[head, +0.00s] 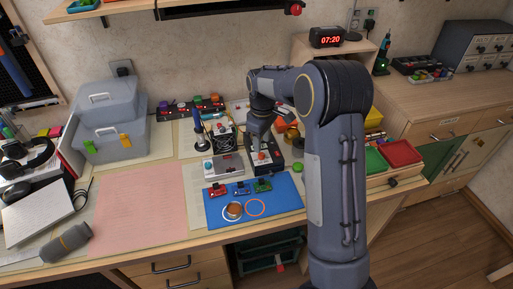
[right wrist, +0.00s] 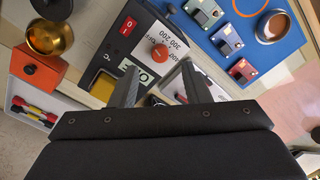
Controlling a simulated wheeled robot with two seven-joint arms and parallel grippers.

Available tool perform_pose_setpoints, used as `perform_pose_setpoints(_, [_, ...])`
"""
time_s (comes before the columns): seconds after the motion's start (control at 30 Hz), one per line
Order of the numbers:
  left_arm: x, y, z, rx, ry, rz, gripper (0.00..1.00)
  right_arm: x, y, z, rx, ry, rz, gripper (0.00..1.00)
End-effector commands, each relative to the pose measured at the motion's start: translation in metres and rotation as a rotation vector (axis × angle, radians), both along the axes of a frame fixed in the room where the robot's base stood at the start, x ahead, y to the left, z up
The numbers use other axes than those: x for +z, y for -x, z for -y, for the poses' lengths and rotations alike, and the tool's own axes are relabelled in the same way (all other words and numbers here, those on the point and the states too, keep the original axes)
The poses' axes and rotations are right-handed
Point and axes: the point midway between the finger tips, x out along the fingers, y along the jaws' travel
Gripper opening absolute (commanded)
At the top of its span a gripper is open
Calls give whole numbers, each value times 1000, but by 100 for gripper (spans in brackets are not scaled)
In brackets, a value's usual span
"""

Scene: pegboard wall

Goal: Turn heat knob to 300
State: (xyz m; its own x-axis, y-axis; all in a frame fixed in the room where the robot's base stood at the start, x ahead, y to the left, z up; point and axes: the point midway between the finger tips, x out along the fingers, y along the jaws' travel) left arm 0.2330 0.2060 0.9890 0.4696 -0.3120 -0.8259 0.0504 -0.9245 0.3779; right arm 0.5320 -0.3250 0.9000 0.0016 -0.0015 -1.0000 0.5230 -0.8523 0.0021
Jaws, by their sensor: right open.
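The heat knob (right wrist: 160,53) is orange-red and round, on the white face of a dark control box (right wrist: 141,15). Printed numbers such as 300 and 200 show beside it; I cannot tell where its pointer stands. In the head view the knob (head: 262,156) is small, on the box's top. My right gripper (right wrist: 159,84) is open in the right wrist view, its two fingertips apart and just short of the knob, with nothing between them. In the head view the right gripper (head: 262,136) is over the box's back part, partly hidden by my arm. My left gripper is not in view.
A red switch (right wrist: 127,26) is on the same box. A blue mat (head: 281,197) with small circuit boards lies in front. The pink mat (head: 140,205) is clear.

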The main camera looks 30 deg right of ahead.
Motion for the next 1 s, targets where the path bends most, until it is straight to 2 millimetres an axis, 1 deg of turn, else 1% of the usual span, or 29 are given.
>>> perform_pose_setpoints(0.03, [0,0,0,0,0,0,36,-10,1,0,0,0,-6,43])
perform_pose_setpoints(0.1, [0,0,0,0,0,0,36,-22,1,0,0,0,-5,43])
perform_pose_setpoints(0.2, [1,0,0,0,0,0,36,-35,1,-1,0,-2,-3,43])
perform_pose_setpoints(0.3, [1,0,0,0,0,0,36,-45,0,-1,0,-1,-2,43])
perform_pose_setpoints(0.43, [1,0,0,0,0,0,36,-50,0,0,0,-2,-1,43])
perform_pose_setpoints(0.67, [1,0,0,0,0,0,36,-51,0,0,-1,-1,0,43])
perform_pose_setpoints(0.9, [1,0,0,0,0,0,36,-50,0,-1,-1,-1,0,12])
perform_pose_setpoints(1.0, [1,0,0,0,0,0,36,-50,0,-1,-1,-1,0,0])
